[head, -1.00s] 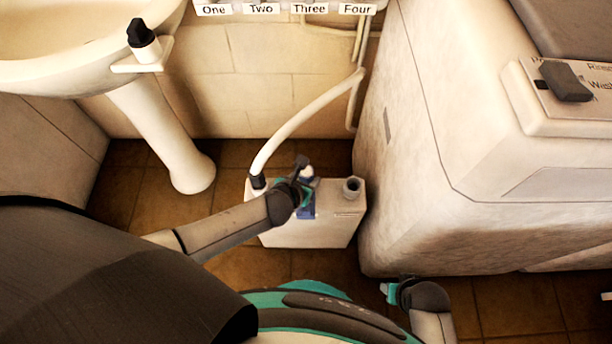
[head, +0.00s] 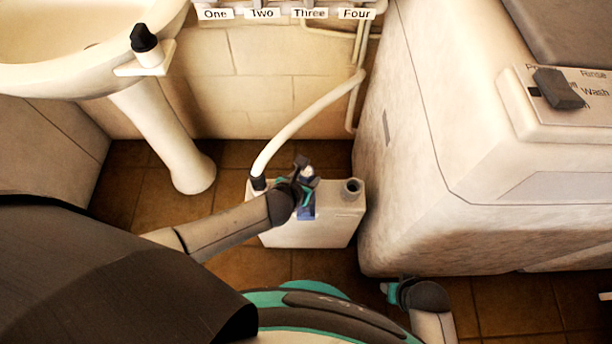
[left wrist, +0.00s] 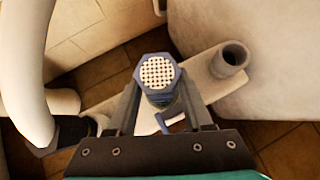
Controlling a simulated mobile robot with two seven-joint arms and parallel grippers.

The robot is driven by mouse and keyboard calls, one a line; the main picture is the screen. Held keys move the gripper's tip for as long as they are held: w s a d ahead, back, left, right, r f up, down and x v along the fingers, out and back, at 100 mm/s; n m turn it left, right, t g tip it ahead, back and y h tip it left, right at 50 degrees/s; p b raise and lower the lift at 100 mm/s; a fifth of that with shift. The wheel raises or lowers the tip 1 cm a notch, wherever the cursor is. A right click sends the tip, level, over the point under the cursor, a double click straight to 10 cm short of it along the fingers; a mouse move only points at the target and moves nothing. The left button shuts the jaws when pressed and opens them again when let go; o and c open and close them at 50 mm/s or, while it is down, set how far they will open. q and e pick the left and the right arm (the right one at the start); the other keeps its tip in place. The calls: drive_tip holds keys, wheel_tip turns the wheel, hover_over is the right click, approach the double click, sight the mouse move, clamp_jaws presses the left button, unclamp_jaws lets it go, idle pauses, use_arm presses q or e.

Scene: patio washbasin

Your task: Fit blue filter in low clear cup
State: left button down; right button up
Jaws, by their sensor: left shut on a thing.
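The blue filter (left wrist: 157,73) has a six-sided blue rim and a white face full of holes. In the left wrist view it is between the two fingers of my left gripper (left wrist: 155,95), which is shut on it. In the head view my left gripper (head: 304,178) is above the white box on the floor and mostly covers the filter. I cannot make out the low clear cup; the filter and fingers hide what is directly beneath. My right gripper (head: 390,288) is low at the bottom right, apart from the box; its fingers are too small to judge.
The white box (head: 290,238) has a blue bracket (head: 306,212), a white hose (head: 300,122) at its left and an open grey port (head: 351,186) at its right. A large pale cabinet (head: 420,150) stands close on the right. A basin pedestal (head: 165,140) is on the left.

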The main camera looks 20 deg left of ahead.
use_arm(q)
drive_tip(key=shift+f+b, duration=0.55)
drive_tip(key=shift+f, duration=0.25)
idle(0.5)
drive_tip(key=c, duration=0.6)
unclamp_jaws()
drive_tip(key=shift+s, duration=0.1)
drive_tip(key=p+v, duration=0.4)
drive_tip(key=shift+s+r, duration=0.1)
drive_tip(key=shift+r, duration=0.2)
drive_tip(key=p+v, duration=0.5)
drive_tip(key=v, duration=0.1)
drive_tip(key=shift+s, duration=0.15)
drive_tip(key=shift+r, duration=0.1)
